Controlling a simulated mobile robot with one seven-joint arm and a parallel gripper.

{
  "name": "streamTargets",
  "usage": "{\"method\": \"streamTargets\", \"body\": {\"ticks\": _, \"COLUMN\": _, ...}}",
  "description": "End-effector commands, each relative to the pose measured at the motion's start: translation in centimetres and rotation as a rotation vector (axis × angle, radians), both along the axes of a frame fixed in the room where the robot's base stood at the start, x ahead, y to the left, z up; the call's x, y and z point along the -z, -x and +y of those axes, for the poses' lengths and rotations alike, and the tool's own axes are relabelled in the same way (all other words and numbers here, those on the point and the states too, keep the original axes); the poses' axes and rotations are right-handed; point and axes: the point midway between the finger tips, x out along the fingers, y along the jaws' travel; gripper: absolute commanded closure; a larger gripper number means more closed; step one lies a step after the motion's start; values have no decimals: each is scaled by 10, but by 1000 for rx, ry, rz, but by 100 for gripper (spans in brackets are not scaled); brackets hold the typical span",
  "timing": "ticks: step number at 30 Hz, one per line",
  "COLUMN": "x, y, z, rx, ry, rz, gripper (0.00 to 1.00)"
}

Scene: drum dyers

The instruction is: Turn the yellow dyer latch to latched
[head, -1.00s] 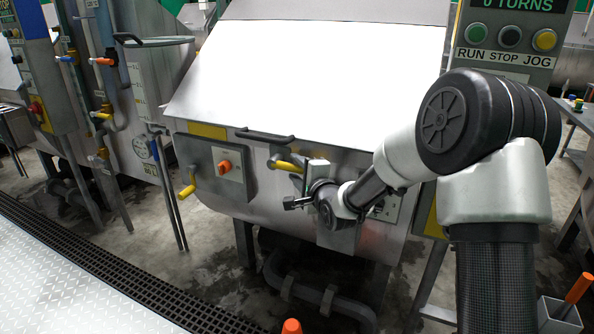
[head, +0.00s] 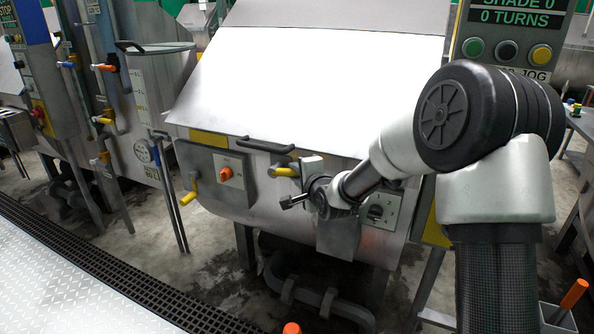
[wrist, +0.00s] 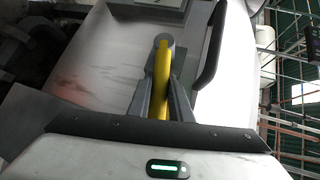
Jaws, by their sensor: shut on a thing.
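The yellow dyer latch (head: 285,171) is a yellow lever on the front of the steel dyer (head: 222,208), just below the dark lid handle. In the head view its lever lies close to horizontal, pointing left from a grey mount. In the wrist view the yellow lever (wrist: 162,80) runs from a grey round pivot down between my fingers. My gripper (wrist: 161,98) is shut on the lever, one grey finger on each side. In the head view my wrist sits just below and right of the latch, and the fingertips are hard to make out.
The dark lid handle (head: 265,146) is close above the latch, and also close on the right in the wrist view (wrist: 212,45). A grey box with an orange knob (head: 225,173) and a yellow crank (head: 190,188) are to the left. Pipes (head: 310,296) run below the dyer.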

Motion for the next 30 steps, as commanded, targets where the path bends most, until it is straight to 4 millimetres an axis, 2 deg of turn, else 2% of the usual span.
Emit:
{"method": "streamTargets", "body": {"ticks": 1, "x": -9, "y": 0, "z": 2, "rx": -2, "ry": 31, "rz": 10, "gripper": 100}}
{"method": "streamTargets", "body": {"ticks": 15, "x": -22, "y": -2, "z": 8, "rx": -2, "ry": 270, "rz": 98, "gripper": 100}}
{"method": "streamTargets", "body": {"ticks": 30, "x": -22, "y": -3, "z": 8, "rx": 0, "ry": 306, "rz": 111, "gripper": 100}}
